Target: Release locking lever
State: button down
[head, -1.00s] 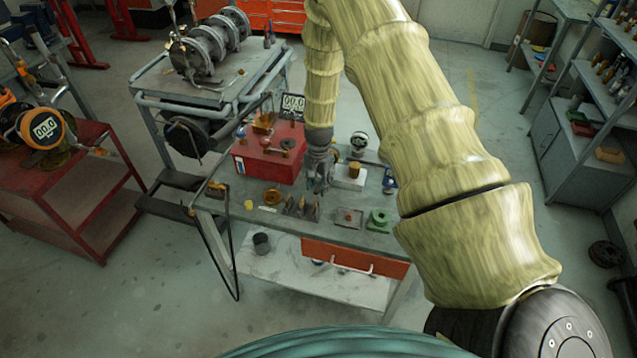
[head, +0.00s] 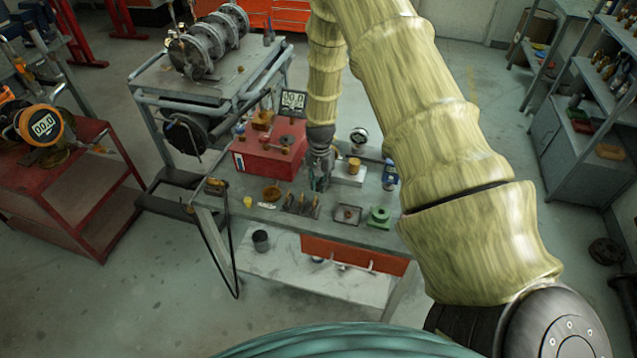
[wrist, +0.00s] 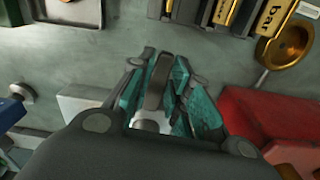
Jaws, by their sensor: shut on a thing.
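My gripper (head: 320,184) hangs down over the grey workbench (head: 240,218), between a red box (head: 262,164) and a white block (head: 350,179). In the wrist view my gripper (wrist: 158,75) has its teal-padded fingers shut on a dark flat bar (wrist: 155,85), with a pale round metal piece (wrist: 150,123) close to the palm. I cannot tell for sure whether this bar is the locking lever. In the head view my fingers and arm hide the bar. The red box also shows at the right of the wrist view (wrist: 270,122).
A display (head: 293,101) stands behind the red box. A steel cart (head: 180,82) stands to the left.

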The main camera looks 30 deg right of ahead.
jog(key=shift+s+d+n, duration=0.15)
jog(key=shift+s+n, duration=0.05)
jog(key=shift+n, duration=0.6)
jog(key=c, duration=1.4)
grip_release()
jog(key=shift+r, duration=0.1)
notch_tip(320, 180, up, 12)
jog(key=shift+f, duration=0.1)
